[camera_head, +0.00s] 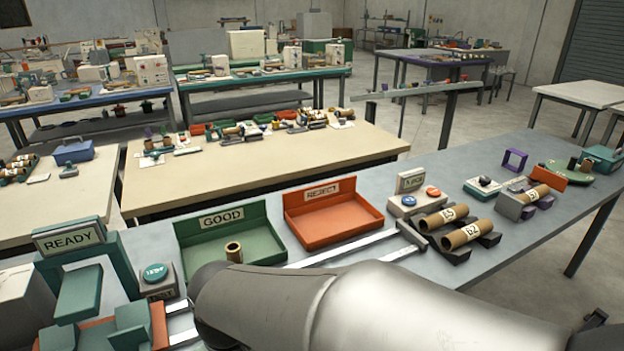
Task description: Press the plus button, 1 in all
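A small beige control box (395,208) stands on the grey bench, right of the orange tray. It carries a small upright display (411,180) whose text is too small to read surely. A pale blue-grey button (408,200) and an orange-red button (433,190) sit on its top. I cannot make out a plus mark on either. My arm crosses the foreground in front of the bench. My gripper cannot be made out, so its state and its distance from the buttons do not show.
A green GOOD tray (190,256) holds one short brown tube (234,252). An orange REJECT tray (330,232) is empty. Labelled tubes (461,235) lie on dark cradles beside the control box. A READY sign (68,239) and a teal button (156,272) stand at left.

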